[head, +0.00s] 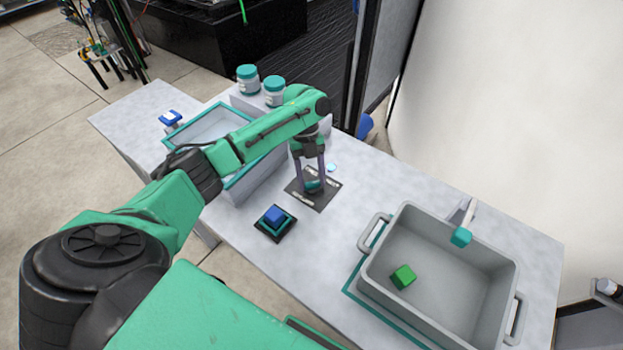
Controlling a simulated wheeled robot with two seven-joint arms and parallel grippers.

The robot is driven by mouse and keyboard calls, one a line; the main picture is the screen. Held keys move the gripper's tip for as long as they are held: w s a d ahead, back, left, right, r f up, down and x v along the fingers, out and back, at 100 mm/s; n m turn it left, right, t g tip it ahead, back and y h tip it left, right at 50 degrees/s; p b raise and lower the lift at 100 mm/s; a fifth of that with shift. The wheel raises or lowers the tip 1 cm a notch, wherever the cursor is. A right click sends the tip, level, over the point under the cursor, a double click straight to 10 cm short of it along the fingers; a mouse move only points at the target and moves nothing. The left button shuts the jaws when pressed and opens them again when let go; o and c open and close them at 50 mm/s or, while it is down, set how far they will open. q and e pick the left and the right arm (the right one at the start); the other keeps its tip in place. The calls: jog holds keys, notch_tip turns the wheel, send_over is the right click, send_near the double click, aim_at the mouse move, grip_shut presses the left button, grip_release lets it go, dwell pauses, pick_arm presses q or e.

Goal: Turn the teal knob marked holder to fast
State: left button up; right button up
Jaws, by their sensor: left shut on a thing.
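The teal knob (313,186) sits on a dark plate (322,201) with pale label strips, near the middle of the table. My left gripper (311,184) reaches down from above with its fingers on either side of the knob, shut on it. The fingers and wrist hide part of the knob. The label words and the knob's pointing direction are too small to read. My right gripper is not in view.
A blue button on a black base (275,222) stands just in front of the plate. A teal-rimmed tray (178,139) and two teal-lidded jars (248,80) are behind left.

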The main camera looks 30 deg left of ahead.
pick_arm(q)
jog(key=shift+r, duration=0.1)
jog(key=o, duration=1.4)
jog(key=shift+c, duration=0.2)
jog(key=v, duration=1.4)
jog(key=shift+w+r, duration=0.15)
jog(key=shift+r, duration=0.05)
jog(key=shift+a, duration=0.15)
